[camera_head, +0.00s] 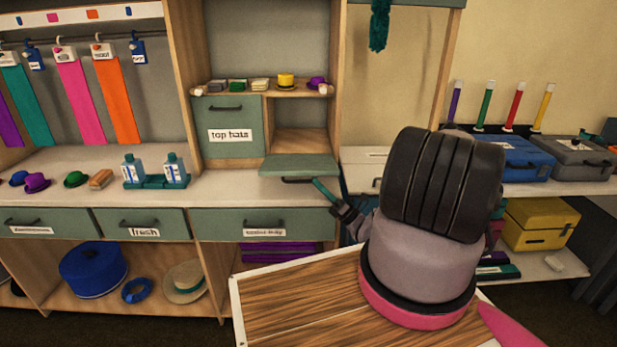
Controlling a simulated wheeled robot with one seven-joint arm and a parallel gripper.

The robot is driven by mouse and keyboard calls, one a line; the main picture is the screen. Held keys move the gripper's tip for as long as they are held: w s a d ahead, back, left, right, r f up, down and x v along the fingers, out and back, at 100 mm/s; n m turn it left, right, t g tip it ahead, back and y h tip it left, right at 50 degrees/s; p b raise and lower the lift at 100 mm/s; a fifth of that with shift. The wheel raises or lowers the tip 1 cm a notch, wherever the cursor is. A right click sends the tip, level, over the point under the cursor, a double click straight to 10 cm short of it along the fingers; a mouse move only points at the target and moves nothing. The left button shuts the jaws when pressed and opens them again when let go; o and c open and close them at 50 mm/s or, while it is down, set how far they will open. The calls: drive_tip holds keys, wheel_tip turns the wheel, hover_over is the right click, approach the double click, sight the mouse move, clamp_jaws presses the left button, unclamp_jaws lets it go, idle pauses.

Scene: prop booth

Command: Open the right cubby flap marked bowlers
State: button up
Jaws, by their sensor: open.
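The right cubby flap (300,163) is folded down and lies about level, its green inner face up, just above the counter. Its dark handle (297,180) shows below the front edge; its label is out of sight. The right cubby (300,135) behind it stands open and looks empty. The left flap (228,115), marked top hats, is shut. My gripper (338,205) is open, just right of and below the lowered flap, near its right front corner. My arm hides part of the gripper, and I cannot tell whether a fingertip touches the flap.
Small hats and boxes stand on the shelf (275,93) above the cubbies. Two bottles (155,170) stand on the counter to the left. Green drawers (264,223) are shut below. A blue case (522,158) sits at the right.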

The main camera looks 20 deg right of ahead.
drive_tip(key=shift+v, duration=0.9)
drive_tip(key=shift+s, duration=0.15)
drive_tip(key=s+d+f, duration=0.2)
drive_tip(key=d+f, duration=0.6)
drive_tip(key=shift+s+d+f, duration=0.25)
drive_tip(key=shift+d+f, duration=0.05)
idle(0.4)
idle(0.4)
drive_tip(key=shift+d, duration=0.1)
